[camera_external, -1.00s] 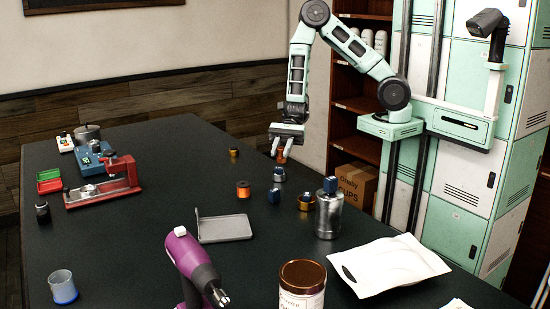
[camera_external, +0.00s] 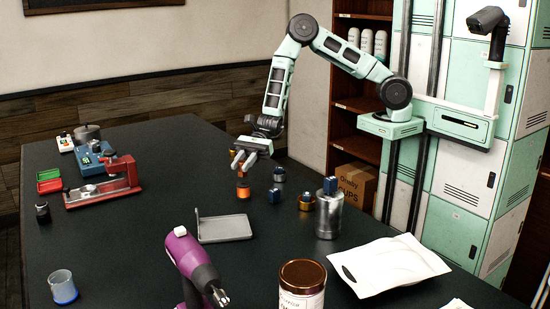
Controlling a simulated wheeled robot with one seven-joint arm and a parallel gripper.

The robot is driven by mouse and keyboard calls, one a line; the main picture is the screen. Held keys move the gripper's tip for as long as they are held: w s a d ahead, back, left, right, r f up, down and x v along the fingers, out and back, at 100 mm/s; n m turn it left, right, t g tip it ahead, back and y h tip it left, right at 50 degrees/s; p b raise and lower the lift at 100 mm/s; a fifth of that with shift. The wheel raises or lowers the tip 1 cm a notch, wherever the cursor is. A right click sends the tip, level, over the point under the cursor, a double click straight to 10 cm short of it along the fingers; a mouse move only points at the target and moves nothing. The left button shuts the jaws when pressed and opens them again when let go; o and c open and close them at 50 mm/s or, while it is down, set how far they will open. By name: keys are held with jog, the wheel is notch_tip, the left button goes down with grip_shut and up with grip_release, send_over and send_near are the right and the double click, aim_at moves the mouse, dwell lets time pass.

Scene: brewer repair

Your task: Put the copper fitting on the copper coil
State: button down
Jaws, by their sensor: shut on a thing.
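My gripper (camera_external: 241,165) is shut on a small orange-copper piece, which I take for the copper fitting (camera_external: 241,174). The fitting shows just below the fingertips, partly hidden by them. Directly under it in the picture stands a short orange cylinder with dark parts (camera_external: 243,192), which looks like the copper coil. The fitting is very near the coil's top; I cannot tell whether they touch.
A small copper-coloured part (camera_external: 234,152) stands behind the gripper. To the right are small blue-topped parts (camera_external: 274,196), a brass-coloured ring (camera_external: 306,202) and a steel canister (camera_external: 328,215). A grey tray (camera_external: 225,228) lies in front. Free table (camera_external: 150,225) extends left.

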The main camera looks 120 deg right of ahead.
jog(key=shift+f, duration=1.3)
jog(key=shift+f, duration=0.2)
jog(key=c, duration=1.2)
grip_release()
jog(key=shift+r, duration=0.15)
